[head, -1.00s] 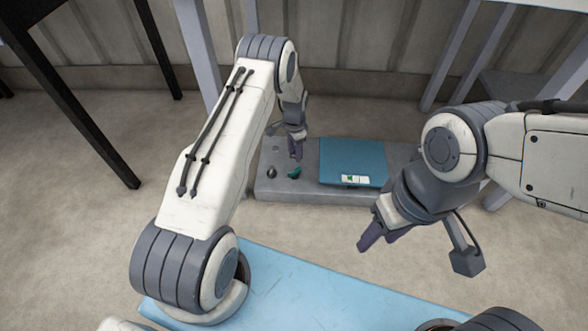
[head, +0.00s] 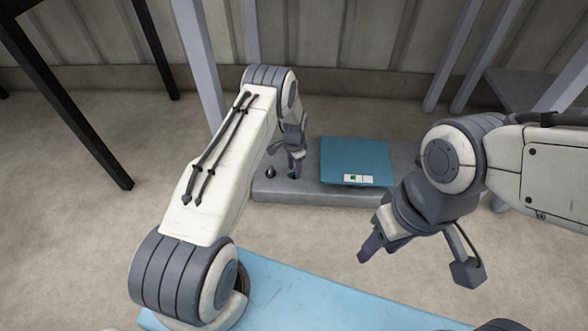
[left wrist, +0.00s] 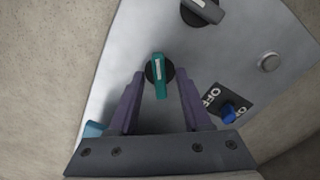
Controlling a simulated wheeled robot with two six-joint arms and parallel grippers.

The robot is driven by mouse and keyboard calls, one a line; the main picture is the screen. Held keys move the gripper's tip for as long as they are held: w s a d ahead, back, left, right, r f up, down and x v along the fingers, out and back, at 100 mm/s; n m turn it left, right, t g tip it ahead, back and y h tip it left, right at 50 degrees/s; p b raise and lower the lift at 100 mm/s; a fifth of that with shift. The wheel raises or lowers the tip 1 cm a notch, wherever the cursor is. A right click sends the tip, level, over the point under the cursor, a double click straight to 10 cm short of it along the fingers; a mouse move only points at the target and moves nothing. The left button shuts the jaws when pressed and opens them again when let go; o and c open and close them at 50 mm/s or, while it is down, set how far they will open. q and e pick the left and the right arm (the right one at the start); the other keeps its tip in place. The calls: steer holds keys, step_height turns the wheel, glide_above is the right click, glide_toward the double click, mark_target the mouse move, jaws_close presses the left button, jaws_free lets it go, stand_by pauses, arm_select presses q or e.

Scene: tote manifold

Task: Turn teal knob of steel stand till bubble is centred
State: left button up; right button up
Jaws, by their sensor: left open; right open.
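The teal knob (left wrist: 159,77) shows in the left wrist view on a round black base on the grey steel stand (left wrist: 115,75), its bar nearly in line with the view's vertical. My left gripper (left wrist: 160,85) is open, its two purple fingers on either side of the knob with gaps between. In the head view my left gripper (head: 296,165) is over the stand and mostly hides the knob. A teal plate (head: 355,160) on the stand bears a small white level (head: 358,179) with a green patch; the bubble is too small to judge. My right gripper (head: 372,248) is open and empty, away from the stand.
A grey-black knob (left wrist: 202,10), a blue switch (left wrist: 228,112) with an OFF label and a round metal button (left wrist: 270,62) sit near the teal knob. Black table legs (head: 80,130) stand at left.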

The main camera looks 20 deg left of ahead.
arm_select(q)
jaws_close()
steer(key=shift+n, duration=0.3)
steer(key=shift+n+p, duration=0.5)
steer(key=shift+n, duration=0.4)
steer(key=shift+n+p, duration=0.45)
steer(key=shift+n, duration=1.35)
jaws_free()
